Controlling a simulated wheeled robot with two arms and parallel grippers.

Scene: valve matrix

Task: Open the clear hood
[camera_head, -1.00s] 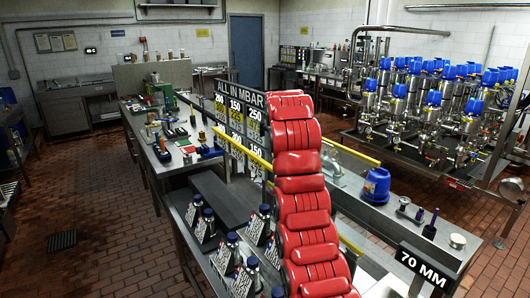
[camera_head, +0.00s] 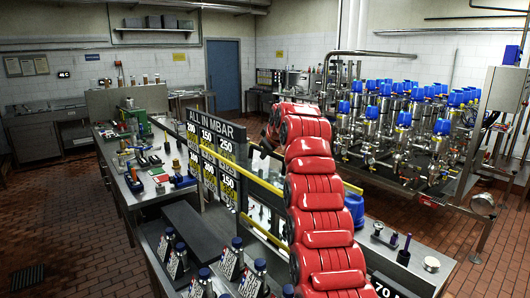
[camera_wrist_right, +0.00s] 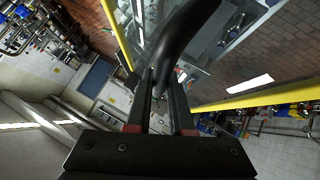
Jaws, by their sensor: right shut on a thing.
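The clear hood (camera_wrist_right: 215,65) shows in the wrist view as a see-through panel with yellow edge bars. A dark curved handle (camera_wrist_right: 187,32) runs down between the fingers of my right gripper (camera_wrist_right: 162,80), which is shut on it. Another yellow bar (camera_head: 264,233) lies lower down. My right arm hides much of the hood, so I cannot tell how far it is raised. My left gripper is not in view.
A black "ALL IN MBAR" sign (camera_head: 218,118) stands close left of my arm. Several blue-capped bottles (camera_head: 232,258) stand below it. A blue container (camera_head: 354,208) is partly hidden right of my arm. Steel valves with blue tops (camera_head: 405,118) fill the back right. Brick floor is open at left.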

